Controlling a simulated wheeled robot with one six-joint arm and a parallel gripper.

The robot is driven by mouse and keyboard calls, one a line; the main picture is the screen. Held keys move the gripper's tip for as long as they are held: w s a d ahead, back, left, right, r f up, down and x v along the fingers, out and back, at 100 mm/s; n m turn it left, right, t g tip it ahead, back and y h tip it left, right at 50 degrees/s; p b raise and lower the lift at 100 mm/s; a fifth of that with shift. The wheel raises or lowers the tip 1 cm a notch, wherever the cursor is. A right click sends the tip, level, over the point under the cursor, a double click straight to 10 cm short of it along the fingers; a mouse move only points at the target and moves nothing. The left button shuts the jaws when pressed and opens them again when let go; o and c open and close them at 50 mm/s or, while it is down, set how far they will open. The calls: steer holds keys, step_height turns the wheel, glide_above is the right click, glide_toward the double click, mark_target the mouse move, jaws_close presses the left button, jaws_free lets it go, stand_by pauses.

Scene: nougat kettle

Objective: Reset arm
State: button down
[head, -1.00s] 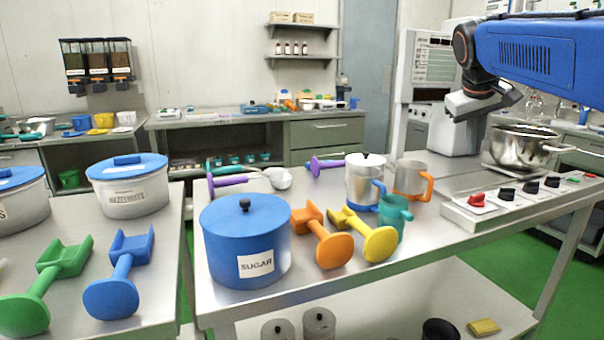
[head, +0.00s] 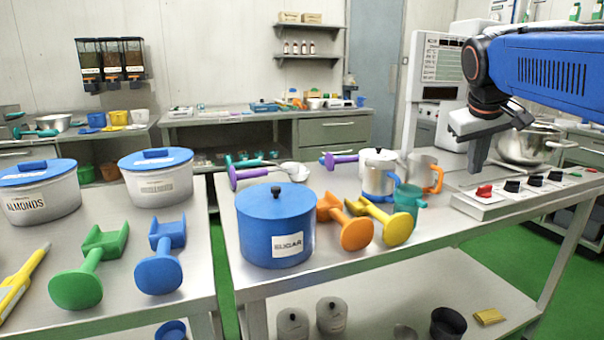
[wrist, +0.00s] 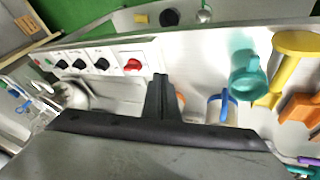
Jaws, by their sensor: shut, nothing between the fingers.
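My gripper (head: 477,166) hangs below my blue arm at the right of the head view, above the metal table. Its fingers point down and are together, with nothing held. In the wrist view the shut fingers (wrist: 160,95) show as one dark bar over the table. The control strip (head: 520,193) with a red knob and several black knobs lies below and to the right of it in the head view. The steel pot (head: 527,143) is partly hidden behind my arm.
A blue sugar pot (head: 276,228), orange scoop (head: 352,232) and yellow scoop (head: 392,228) are farther left. The air around the gripper looks clear.

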steer(key=s+a+f+y, duration=0.1)
steer(key=s+a+f, duration=0.2)
steer(key=s+f, duration=0.5)
steer(key=s+a+f+y, duration=0.1)
steer(key=s+a+f, duration=0.3)
steer(key=s+f, duration=0.5)
steer(key=s+a+f+y, duration=0.1)
steer(key=s+a+f, duration=0.2)
steer(key=s+f, duration=0.5)
step_height(320, 180, down, 2)
steer(key=shift+s+a+f, duration=0.1)
steer(key=shift+s+a, duration=0.2)
